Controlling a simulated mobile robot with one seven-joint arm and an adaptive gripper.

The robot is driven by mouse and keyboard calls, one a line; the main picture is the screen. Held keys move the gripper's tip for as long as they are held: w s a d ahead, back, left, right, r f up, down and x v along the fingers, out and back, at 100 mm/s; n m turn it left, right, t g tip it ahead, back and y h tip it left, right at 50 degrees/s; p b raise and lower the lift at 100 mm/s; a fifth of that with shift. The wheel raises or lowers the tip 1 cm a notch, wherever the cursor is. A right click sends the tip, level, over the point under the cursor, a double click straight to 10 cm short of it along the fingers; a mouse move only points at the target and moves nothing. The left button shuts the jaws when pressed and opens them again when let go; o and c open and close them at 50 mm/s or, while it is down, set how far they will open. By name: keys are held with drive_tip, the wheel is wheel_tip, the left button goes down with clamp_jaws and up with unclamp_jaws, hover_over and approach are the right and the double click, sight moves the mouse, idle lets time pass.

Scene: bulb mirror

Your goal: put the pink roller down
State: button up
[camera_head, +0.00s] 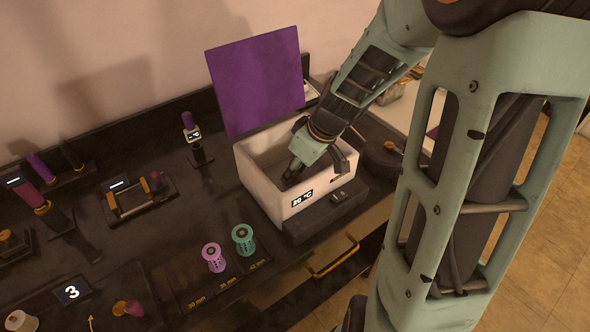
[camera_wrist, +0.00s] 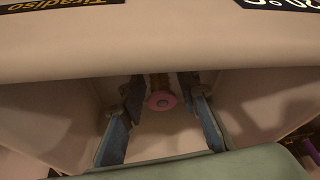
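My gripper (camera_head: 296,172) reaches down into the white open box marked 20 °C (camera_head: 268,191). In the wrist view, its two fingers (camera_wrist: 163,112) stand apart inside the box. A small round pink piece with a dark centre (camera_wrist: 162,100) shows between them, with visible gaps on both sides. Its full shape is hidden, and I cannot tell whether it rests on the box floor. A pink roller (camera_head: 213,257) stands upright on the dark table by the size labels. A teal roller (camera_head: 243,239) stands beside it, to the right.
The box's purple lid (camera_head: 257,80) stands open behind it. The table spot above the 30 mm label (camera_head: 197,303) is bare. A small stand (camera_head: 196,141) with a purple-topped piece is left of the box. A yellow handle (camera_head: 334,258) is on the front edge.

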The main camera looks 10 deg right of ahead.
drive_tip(key=shift+o, duration=0.4)
drive_tip(key=shift+d+r+p, duration=0.1)
drive_tip(key=shift+r+p, duration=0.25)
drive_tip(key=shift+r, duration=0.25)
drive_tip(key=v, duration=1.1)
drive_tip(key=shift+s+p, duration=0.25)
drive_tip(key=shift+p, duration=0.15)
drive_tip(key=shift+r, duration=0.1)
